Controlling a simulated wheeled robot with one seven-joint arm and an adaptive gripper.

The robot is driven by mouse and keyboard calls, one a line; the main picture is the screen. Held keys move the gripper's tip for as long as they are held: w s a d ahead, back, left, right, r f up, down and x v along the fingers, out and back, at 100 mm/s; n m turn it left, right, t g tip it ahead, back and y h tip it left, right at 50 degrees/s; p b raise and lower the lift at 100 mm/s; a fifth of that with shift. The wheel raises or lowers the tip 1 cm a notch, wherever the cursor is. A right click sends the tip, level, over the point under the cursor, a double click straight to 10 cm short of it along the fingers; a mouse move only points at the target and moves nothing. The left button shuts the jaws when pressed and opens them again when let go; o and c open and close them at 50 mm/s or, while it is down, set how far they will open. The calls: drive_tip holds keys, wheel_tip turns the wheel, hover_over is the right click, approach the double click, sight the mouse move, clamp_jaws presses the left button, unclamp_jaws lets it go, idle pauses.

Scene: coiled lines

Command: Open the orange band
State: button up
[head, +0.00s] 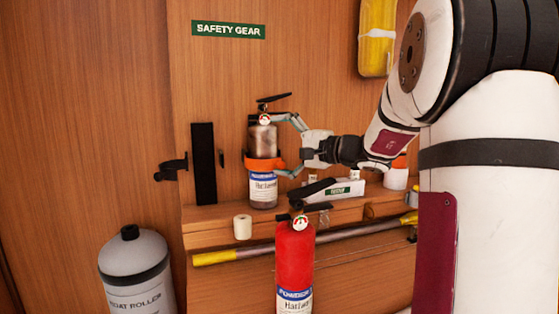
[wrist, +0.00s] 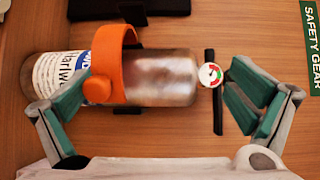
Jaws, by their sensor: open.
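The orange band (head: 265,163) wraps around a silver fire extinguisher (head: 262,138) standing upright on the wall shelf. In the wrist view the extinguisher lies sideways, and the band (wrist: 112,62) crosses its body, with a round orange knob (wrist: 98,89) on the near side. My gripper (head: 279,146) is open, to the right of the extinguisher in the head view. In the wrist view its fingers (wrist: 160,82) are spread wide along the body. The left fingertip is close beside the knob; I cannot tell whether they touch. The band's far side is hidden.
A red extinguisher (head: 295,254) stands in front, below the shelf (head: 225,228). A black strip (head: 204,165) with a dark clamp is on the wall to the left.

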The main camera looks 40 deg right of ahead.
drive_tip(key=r, duration=0.3)
drive_tip(key=d+r, duration=0.1)
drive_tip(key=r, duration=0.1)
drive_tip(key=shift+s+r, duration=0.1)
drive_tip(key=shift+s, duration=0.15)
drive_tip(key=f, duration=0.3)
drive_tip(key=shift+s+a+f, duration=0.15)
drive_tip(key=shift+s+f, duration=0.2)
drive_tip(key=shift+f, duration=0.05)
drive_tip(key=shift+c, duration=0.8)
drive_tip(key=shift+f+v, duration=0.15)
drive_tip(key=shift+v, duration=0.45)
drive_tip(key=shift+f+v, duration=0.15)
drive_tip(key=shift+v, duration=0.5)
drive_tip(key=c, duration=0.6)
drive_tip(key=shift+s+d+r, duration=0.15)
drive_tip(key=shift+s+r, duration=0.1)
drive_tip(key=shift+s, duration=0.35)
drive_tip(key=shift+s+d+r, duration=0.15)
drive_tip(key=shift+s+r, duration=0.05)
drive_tip(key=shift+s, duration=0.4)
drive_tip(key=shift+c, duration=1.2)
drive_tip(key=f+v, duration=0.1)
drive_tip(key=v, duration=0.9)
drive_tip(key=shift+s+a+f, duration=0.2)
drive_tip(key=shift+s+a, duration=0.1)
